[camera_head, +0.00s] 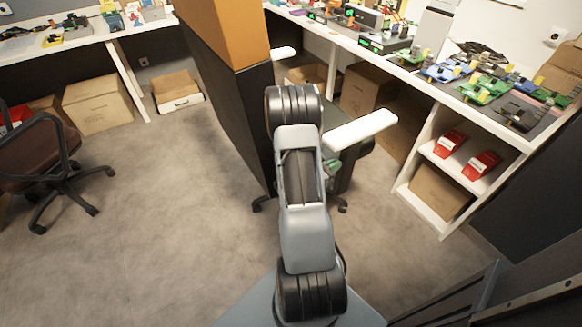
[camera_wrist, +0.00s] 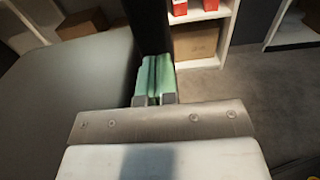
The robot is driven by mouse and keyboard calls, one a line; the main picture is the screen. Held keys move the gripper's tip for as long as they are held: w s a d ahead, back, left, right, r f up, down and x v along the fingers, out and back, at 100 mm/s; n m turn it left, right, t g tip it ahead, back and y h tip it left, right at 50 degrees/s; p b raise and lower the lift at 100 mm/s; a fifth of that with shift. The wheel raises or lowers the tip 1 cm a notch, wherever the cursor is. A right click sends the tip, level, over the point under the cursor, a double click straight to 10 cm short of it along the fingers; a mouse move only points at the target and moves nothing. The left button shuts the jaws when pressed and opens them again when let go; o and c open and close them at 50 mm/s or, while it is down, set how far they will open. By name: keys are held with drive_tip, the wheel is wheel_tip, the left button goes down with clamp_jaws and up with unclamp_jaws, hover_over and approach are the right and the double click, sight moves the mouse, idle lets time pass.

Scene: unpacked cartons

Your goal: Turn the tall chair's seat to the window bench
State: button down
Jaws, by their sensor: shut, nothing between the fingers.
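The tall chair has a very high black back with an orange upper part (camera_head: 225,40), white armrests (camera_head: 362,130) and a dark seat, partly hidden behind my arm. The back is on the left and the armrests point right, toward the right-hand bench. In the wrist view a broad grey surface (camera_wrist: 70,95), apparently the seat, fills the left. My gripper (camera_head: 333,166) is low beside the seat, below the near armrest. Its teal fingers (camera_wrist: 153,78) are together and empty, in front of a dark upright post (camera_wrist: 154,25). I cannot tell whether they touch it. No window shows.
The right bench (camera_head: 513,132) carries toy models, with red boxes (camera_head: 449,144) on a shelf below. Another bench (camera_head: 75,38) stands back left, with cartons (camera_head: 98,104) underneath. A brown office chair (camera_head: 35,155) stands left. Carpet (camera_head: 170,200) is clear between the chairs.

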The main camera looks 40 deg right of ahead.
drive_tip(key=shift+a, duration=0.1)
drive_tip(key=p+v, duration=0.1)
drive_tip(key=v, duration=1.3)
drive_tip(key=s+a+f+m+g+y, duration=0.1)
drive_tip(key=s+a+m+g+y, duration=0.2)
drive_tip(key=s+m+g+y, duration=0.15)
drive_tip(key=a+r+m+t+y+p, duration=0.1)
drive_tip(key=a+r+m+y+p, duration=0.5)
drive_tip(key=a+r+m+y, duration=0.15)
drive_tip(key=w+a+r+m+t+y+p, duration=0.1)
drive_tip(key=a+r+t+y+p, duration=0.1)
drive_tip(key=r, duration=0.8)
drive_tip(key=w+a+r+m+t+y+p, duration=0.1)
drive_tip(key=a+r+t+p, duration=0.4)
drive_tip(key=r, duration=0.5)
drive_tip(key=w+a+r+m+t+y+p, duration=0.1)
drive_tip(key=a+r+t+p, duration=0.3)
drive_tip(key=r, duration=0.6)
drive_tip(key=w+a+y+p, duration=0.1)
drive_tip(key=p, duration=0.1)
drive_tip(key=shift+w+a+y+p, duration=0.2)
drive_tip(key=shift+w+y+p, duration=0.15)
drive_tip(key=shift+w+y, duration=0.05)
